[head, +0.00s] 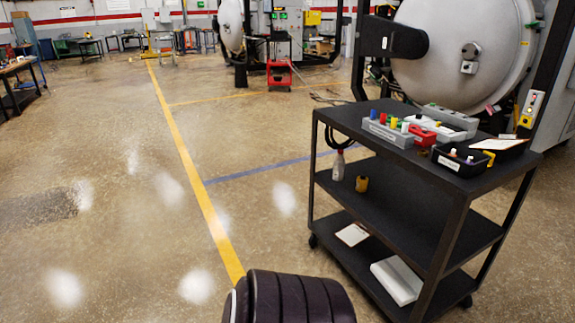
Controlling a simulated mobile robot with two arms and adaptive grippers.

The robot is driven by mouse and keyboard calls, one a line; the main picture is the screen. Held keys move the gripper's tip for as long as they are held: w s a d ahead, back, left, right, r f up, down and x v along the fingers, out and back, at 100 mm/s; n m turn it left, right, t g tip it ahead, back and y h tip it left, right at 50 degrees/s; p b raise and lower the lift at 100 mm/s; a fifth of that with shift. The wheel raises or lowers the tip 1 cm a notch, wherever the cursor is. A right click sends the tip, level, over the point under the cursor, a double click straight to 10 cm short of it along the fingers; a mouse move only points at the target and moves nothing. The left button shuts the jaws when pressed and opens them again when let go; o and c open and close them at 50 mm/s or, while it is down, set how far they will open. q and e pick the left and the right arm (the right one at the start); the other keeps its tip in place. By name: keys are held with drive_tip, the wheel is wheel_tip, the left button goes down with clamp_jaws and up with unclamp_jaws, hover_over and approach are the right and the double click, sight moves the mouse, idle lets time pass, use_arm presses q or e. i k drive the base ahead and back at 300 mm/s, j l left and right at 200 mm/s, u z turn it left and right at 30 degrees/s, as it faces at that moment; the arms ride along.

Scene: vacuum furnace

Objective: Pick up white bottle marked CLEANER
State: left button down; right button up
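A small whitish bottle (338,167) with a reddish top stands upright on the middle shelf of the black cart (390,205), near its left end. Any marking on it is too small to read, so I cannot tell if it says CLEANER. Neither of my grippers shows in the head view.
A small amber container (362,184) stands near the bottle. The cart's top holds a grey tray (388,134) of coloured items and a black bin (462,161). A white box (397,280) lies on the bottom shelf. Furnaces stand behind. The floor (130,200) left of the cart is clear.

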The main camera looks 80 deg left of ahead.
sight(339, 164)
drive_tip(key=j+u, duration=0.1)
drive_tip(key=u, duration=2.3)
drive_tip(key=i+j+z, duration=0.2)
drive_tip(key=i, duration=0.45)
drive_tip(key=i+j+z, duration=0.2)
drive_tip(key=i+j, duration=0.15)
drive_tip(key=i, duration=0.25)
drive_tip(key=i+j+z, duration=0.25)
drive_tip(key=i+j, duration=0.2)
drive_tip(key=i, duration=0.15)
